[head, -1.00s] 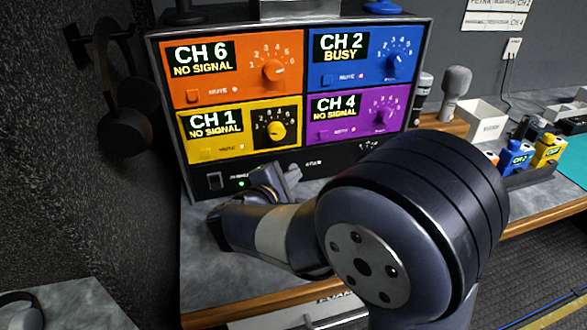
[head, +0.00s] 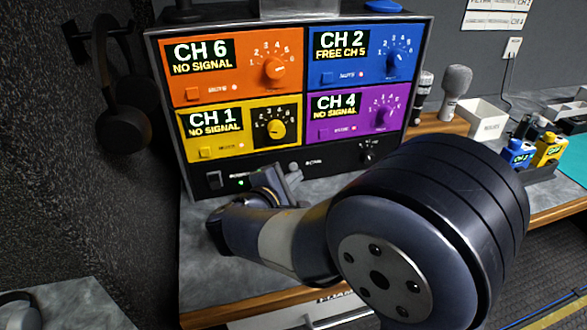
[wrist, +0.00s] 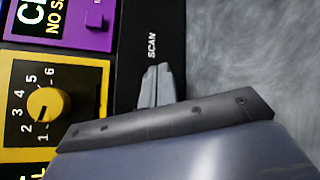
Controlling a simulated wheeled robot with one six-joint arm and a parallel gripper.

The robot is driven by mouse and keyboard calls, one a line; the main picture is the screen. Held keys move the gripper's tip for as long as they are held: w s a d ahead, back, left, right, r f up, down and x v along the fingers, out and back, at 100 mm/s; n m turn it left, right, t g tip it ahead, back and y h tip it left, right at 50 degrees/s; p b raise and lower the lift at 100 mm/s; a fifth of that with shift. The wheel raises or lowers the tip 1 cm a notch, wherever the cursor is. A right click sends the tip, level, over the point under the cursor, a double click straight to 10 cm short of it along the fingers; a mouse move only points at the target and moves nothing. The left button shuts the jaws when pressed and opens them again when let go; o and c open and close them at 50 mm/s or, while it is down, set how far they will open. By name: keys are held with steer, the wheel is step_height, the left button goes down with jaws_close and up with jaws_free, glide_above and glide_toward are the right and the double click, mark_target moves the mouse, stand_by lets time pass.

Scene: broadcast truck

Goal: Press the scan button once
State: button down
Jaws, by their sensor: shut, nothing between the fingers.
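The receiver unit (head: 338,157) stands on the desk with four coloured channel panels above a black lower strip. The strip carries a white SCAN label (wrist: 152,45), which also shows small in the head view (head: 313,162). I cannot make out the scan button; my fingertips cover the spot beside its label. My gripper (wrist: 158,72) is shut and empty, its tips at the strip next to the label. Whether they touch cannot be told. In the head view my gripper (head: 293,172) is low in front of the strip. The CH 2 display (head: 341,46) reads FREE CH 5.
A power switch (head: 214,180) and a lit green lamp (head: 241,183) sit left on the strip. The yellow knob (wrist: 45,103) is close to my gripper in the wrist view. Microphones (head: 455,82), a white box (head: 482,121) and coloured packs (head: 548,149) stand to the right.

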steer(key=shift+s, duration=0.15)
steer(key=shift+s+d+b, duration=0.15)
steer(key=shift+s+d, duration=0.1)
steer(key=shift+s, duration=0.55)
steer(key=shift+s+d+b, duration=0.1)
steer(key=shift+s+d, duration=0.1)
steer(key=shift+s, duration=0.55)
steer(key=shift+s+d+b, duration=0.15)
steer(key=shift+s+d, duration=0.1)
steer(key=shift+s, duration=0.55)
steer(key=shift+w+a, duration=0.15)
steer(key=shift+w, duration=0.4)
steer(key=shift+w+a, duration=0.15)
steer(key=shift+w, duration=0.35)
steer(key=shift+s+d+r+p, duration=0.2)
steer(key=shift+s+p, duration=0.4)
steer(key=shift+p, duration=0.65)
steer(key=shift+s+d+f+b, duration=0.1)
steer(key=shift+s+d+b, duration=0.1)
steer(key=shift+s, duration=0.55)
steer(key=shift+s+d+f+b, duration=0.1)
steer(key=shift+s+d, duration=0.15)
steer(key=shift+s, duration=0.55)
steer(key=shift+s+d+f+b, duration=0.1)
steer(key=shift+s+d+b, duration=0.1)
steer(key=shift+s, duration=0.55)
steer(key=shift+r, duration=0.1)
